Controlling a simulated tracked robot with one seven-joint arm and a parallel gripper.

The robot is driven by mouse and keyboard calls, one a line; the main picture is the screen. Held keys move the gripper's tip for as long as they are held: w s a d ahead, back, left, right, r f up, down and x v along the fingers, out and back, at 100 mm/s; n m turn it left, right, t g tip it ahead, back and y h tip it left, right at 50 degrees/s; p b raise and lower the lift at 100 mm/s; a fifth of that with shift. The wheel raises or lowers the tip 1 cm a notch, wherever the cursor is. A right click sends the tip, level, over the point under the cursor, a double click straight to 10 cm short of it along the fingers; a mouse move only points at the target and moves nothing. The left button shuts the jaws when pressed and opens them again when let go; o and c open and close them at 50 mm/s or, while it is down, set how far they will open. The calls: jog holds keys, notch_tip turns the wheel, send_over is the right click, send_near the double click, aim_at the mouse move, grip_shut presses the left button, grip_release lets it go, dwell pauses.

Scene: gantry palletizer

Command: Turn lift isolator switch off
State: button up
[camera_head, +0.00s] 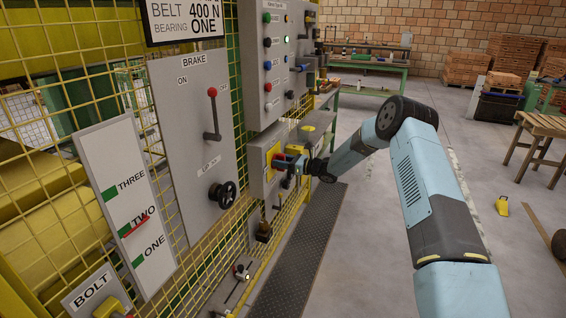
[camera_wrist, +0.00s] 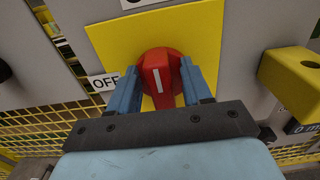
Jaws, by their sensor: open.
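The lift isolator switch is a red rotary knob (camera_wrist: 160,70) on a yellow plate (camera_wrist: 110,38) in the wrist view. Its white mark stands nearly upright in that picture. An OFF label (camera_wrist: 104,83) sits left of the knob; another label above is cut off. My gripper (camera_wrist: 158,80) is open, with one blue finger on each side of the knob; I cannot tell whether either touches it. In the head view, my gripper (camera_head: 284,163) reaches the yellow-plated switch box (camera_head: 257,175) from the right, and the fingers partly hide the knob.
A yellow block (camera_wrist: 290,72) juts out right of the switch in the wrist view. In the head view, a grey button panel (camera_head: 257,85) is above, and the brake panel (camera_head: 190,130) with lever and handwheel (camera_head: 223,194) is left. Floor right of the dark mat (camera_head: 300,255) is open.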

jog(key=c, duration=0.9)
jog(key=shift+d+f, duration=0.1)
jog(key=shift+d, duration=0.4)
grip_shut()
jog(key=shift+a, duration=0.4)
jog(key=shift+s+a+n, duration=0.1)
jog(key=shift+a+n, duration=0.15)
jog(key=shift+n, duration=0.35)
jog(key=n, duration=0.5)
jog(key=s+f+n, duration=0.1)
jog(key=n, duration=1)
jog(key=shift+s+a+f+n, duration=0.2)
jog(key=shift+a+n, duration=0.05)
jog(key=shift+n, duration=0.15)
